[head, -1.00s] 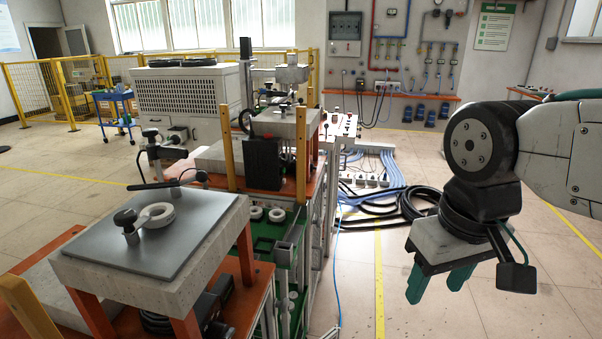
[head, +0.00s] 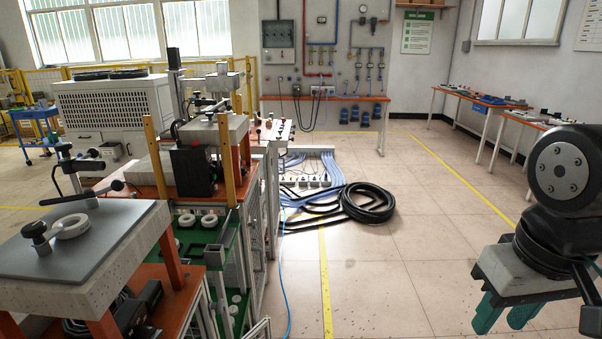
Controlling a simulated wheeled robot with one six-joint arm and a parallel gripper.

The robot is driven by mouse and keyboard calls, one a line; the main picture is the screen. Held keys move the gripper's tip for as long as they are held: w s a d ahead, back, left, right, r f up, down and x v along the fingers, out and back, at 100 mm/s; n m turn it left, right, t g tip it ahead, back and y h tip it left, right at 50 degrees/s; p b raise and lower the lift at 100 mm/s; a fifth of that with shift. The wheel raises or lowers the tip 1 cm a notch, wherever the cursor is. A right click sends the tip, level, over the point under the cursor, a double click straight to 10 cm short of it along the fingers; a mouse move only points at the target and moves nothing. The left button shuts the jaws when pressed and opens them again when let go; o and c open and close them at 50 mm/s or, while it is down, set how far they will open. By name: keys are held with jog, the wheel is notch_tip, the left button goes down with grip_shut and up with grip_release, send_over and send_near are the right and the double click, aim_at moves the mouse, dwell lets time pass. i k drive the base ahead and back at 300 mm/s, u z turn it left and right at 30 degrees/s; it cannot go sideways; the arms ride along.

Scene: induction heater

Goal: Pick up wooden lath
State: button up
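I cannot make out a loose wooden lath for certain in the head view. Two upright wood-coloured posts, a left one (head: 156,158) and a right one (head: 229,160), stand at the front of the induction heater bench, left of centre. My gripper (head: 504,316) is at the lower right, pointing down over the bare floor. Its two teal fingers are apart with nothing visible between them. It is well to the right of the bench and touches nothing.
A grey plate (head: 85,235) on a stand is at the near left. Black hose (head: 368,203) is coiled on the floor beyond the bench. Tables with small items (head: 487,98) line the right wall.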

aim_at(223, 119)
jog(key=z, duration=0.6)
jog(key=k, duration=0.8)
jog(key=z, duration=0.7)
jog(key=i, duration=1.9)
jog(key=u, duration=0.75)
jog(key=i, duration=1.3)
jog(key=u, duration=0.9)
